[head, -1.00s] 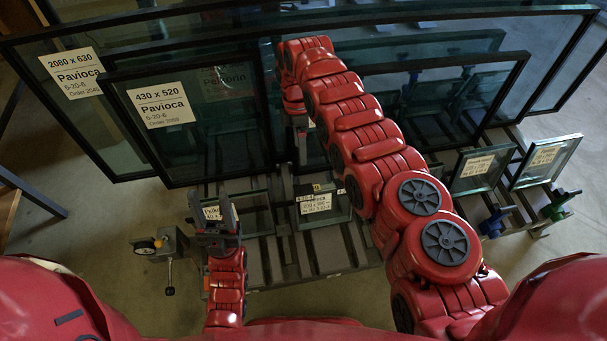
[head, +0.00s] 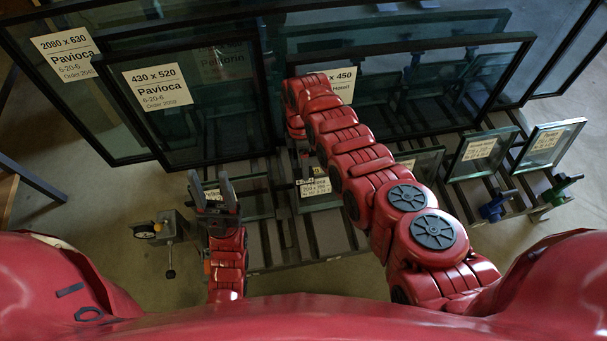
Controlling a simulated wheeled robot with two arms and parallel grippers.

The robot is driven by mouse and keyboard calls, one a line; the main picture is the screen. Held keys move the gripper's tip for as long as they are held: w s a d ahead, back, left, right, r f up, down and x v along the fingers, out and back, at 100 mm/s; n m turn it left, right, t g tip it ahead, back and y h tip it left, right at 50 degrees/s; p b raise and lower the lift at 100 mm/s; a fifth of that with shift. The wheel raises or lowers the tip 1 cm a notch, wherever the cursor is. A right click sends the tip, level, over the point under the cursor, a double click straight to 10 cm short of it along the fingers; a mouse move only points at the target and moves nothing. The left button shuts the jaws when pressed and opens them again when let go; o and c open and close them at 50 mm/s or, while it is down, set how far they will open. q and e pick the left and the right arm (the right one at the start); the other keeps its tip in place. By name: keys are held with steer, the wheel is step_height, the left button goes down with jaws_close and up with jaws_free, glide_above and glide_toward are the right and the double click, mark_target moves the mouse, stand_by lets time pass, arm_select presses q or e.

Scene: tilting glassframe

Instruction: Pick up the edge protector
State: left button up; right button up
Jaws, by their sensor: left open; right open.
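I cannot clearly make out the edge protector. A small dark piece with a yellow mark (head: 312,171) sits at the top of a small framed pane (head: 318,192) in the middle of the rack; I cannot tell what it is. My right gripper (head: 304,158) hangs under the red wrist just above that pane, mostly hidden by the wrist and dark against the rack. No held thing shows there. My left gripper (head: 209,180) is open and empty, fingers pointing up, in front of another small pane (head: 255,190) at the left.
Large framed glass panes (head: 205,120) with paper labels stand upright behind my grippers. Smaller panes (head: 480,153) stand at the right, near blue and green clamps (head: 562,186). The slatted rack (head: 335,235) lies below. A metal clamp device (head: 158,231) sits left of my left gripper.

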mark_target(298, 172)
steer(key=x, duration=0.4)
steer(key=shift+r+b, duration=0.1)
steer(key=shift+b, duration=0.3)
steer(key=shift+r, duration=0.1)
jaws_close()
